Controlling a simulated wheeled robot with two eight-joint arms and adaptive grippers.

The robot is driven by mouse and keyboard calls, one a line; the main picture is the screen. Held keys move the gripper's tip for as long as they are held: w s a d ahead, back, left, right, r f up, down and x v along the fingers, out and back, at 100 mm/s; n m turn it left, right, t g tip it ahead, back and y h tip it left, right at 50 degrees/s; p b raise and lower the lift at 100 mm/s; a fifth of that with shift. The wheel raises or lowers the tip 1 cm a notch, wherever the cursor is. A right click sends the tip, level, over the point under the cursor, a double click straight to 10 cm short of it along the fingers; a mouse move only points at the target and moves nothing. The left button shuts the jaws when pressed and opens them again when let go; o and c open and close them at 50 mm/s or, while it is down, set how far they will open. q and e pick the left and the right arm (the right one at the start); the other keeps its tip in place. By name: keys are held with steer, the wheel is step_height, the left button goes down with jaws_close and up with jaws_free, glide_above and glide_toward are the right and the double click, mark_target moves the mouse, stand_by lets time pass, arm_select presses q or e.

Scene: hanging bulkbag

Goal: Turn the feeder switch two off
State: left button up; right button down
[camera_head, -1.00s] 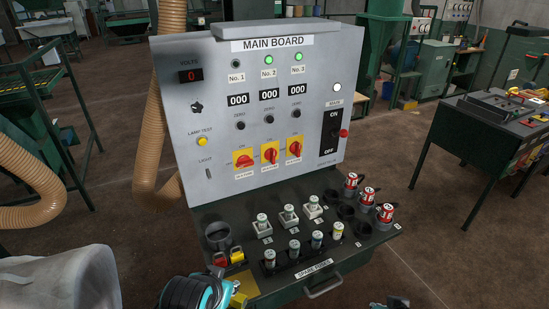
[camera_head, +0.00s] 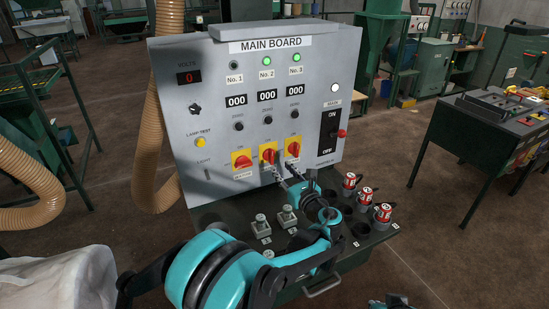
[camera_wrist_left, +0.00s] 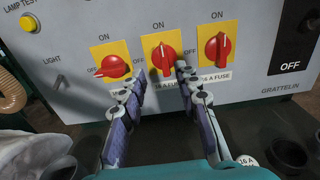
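Feeder switch two (camera_head: 268,156) is the middle red rotary knob on a yellow plate on the grey main board (camera_head: 215,120). In the left wrist view, switch two (camera_wrist_left: 164,58) has its handle upright, toward ON. My left gripper (camera_head: 284,174) is open and empty in front of the board, just below switch two. In the left wrist view its fingertips (camera_wrist_left: 158,80) are spread to either side below the knob; contact cannot be told. A small part of my right arm shows at the bottom edge; its gripper's state is not visible.
Switch one (camera_wrist_left: 113,66) lies sideways at OFF. Switch three (camera_wrist_left: 217,47) is upright, close to the right fingertip. Green lamps two (camera_head: 266,75) and three (camera_head: 296,71) are lit. A shelf with fuses and red plugs (camera_head: 365,195) is under my arm.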

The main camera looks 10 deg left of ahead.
mark_target(272, 155)
arm_select(q)
steer(key=b+x, duration=0.1)
steer(key=x, duration=0.5)
steer(key=shift+w+d+b, duration=0.15)
steer(key=shift+w+b, duration=0.15)
steer(key=shift+b, duration=0.1)
steer(key=shift+w+a, duration=0.4)
steer(key=shift+w, duration=0.2)
jaws_close()
